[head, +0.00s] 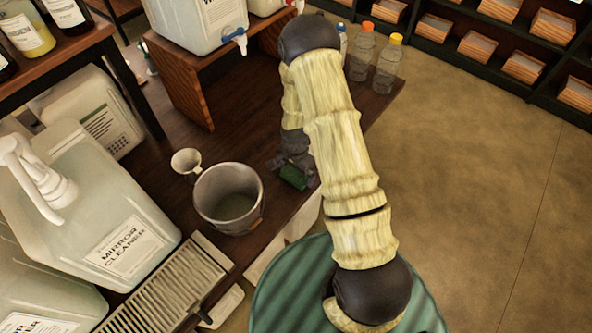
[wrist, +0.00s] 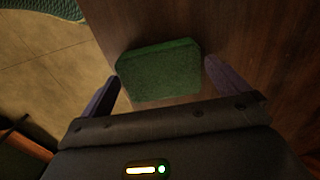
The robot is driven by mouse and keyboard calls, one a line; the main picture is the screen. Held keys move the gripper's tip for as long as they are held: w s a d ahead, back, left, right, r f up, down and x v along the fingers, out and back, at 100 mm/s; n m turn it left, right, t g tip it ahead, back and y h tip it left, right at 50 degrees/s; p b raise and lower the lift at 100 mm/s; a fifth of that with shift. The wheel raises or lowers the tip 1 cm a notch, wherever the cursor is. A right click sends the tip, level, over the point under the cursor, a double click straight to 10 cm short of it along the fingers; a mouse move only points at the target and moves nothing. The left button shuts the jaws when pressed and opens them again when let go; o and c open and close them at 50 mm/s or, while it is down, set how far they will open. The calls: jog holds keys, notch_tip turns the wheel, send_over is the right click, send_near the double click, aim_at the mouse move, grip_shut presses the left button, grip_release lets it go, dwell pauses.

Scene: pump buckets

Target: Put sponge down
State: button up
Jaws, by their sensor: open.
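The green sponge (wrist: 160,71) lies on the dark wooden table near its edge, between the two spread fingers of my gripper (wrist: 172,85) in the wrist view. Both fingers look apart from the sponge's sides, with a narrow gap at each. In the head view the sponge (head: 293,177) shows as a small green block at the gripper (head: 296,170), left of my arm. My arm hides part of the gripper there. My gripper is open.
A grey bucket (head: 228,198) and a small white cup (head: 186,161) stand left of the sponge. A mirror cleaner jug (head: 120,235) and a slatted drip tray (head: 165,290) are further left. Clear bottles (head: 386,66) stand near the far table edge. Bare floor lies right.

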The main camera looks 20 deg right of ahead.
aim_at(296, 173)
jog(key=shift+r, duration=0.15)
notch_tip(296, 173, up, 12)
jog(key=b, duration=0.1)
jog(key=shift+b, duration=0.3)
dwell(0.6)
jog(key=s+r+n+t, duration=0.2)
jog(key=s+r+n, duration=0.8)
jog(key=s+r, duration=0.4)
jog(key=shift+s+d+r+n+t, duration=0.15)
jog(key=shift+r+n+t, duration=0.15)
jog(key=shift+n, duration=0.1)
dwell(0.6)
